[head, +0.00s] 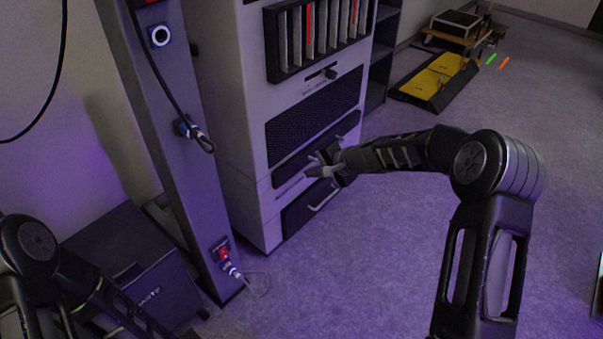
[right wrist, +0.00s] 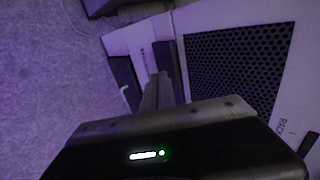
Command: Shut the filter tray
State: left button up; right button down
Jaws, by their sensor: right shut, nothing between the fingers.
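The tall grey cabinet (head: 234,100) has a low dark drawer front with a pale bar handle (head: 322,199), which looks like the filter tray (head: 298,212). Its label is too small to read, and I cannot tell how far it stands out. My right gripper (head: 316,166) is at the cabinet front, above this drawer and in front of a dark panel (head: 290,168). It is shut and empty; its fingers (right wrist: 157,92) point toward the cabinet face in the right wrist view. I cannot tell whether they touch it. My left arm shows at lower left, without a clear gripper.
A mesh grille (head: 308,118) and a rack of upright modules (head: 318,32) are above. A grey post (head: 172,130) with cables stands left of the cabinet, near a dark box (head: 135,265). A yellow-topped platform (head: 435,80) is farther back.

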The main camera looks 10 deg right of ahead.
jog(key=v, duration=0.3)
jog(key=shift+s+d+r, duration=0.1)
jog(key=shift+s+r, duration=0.05)
dwell(0.3)
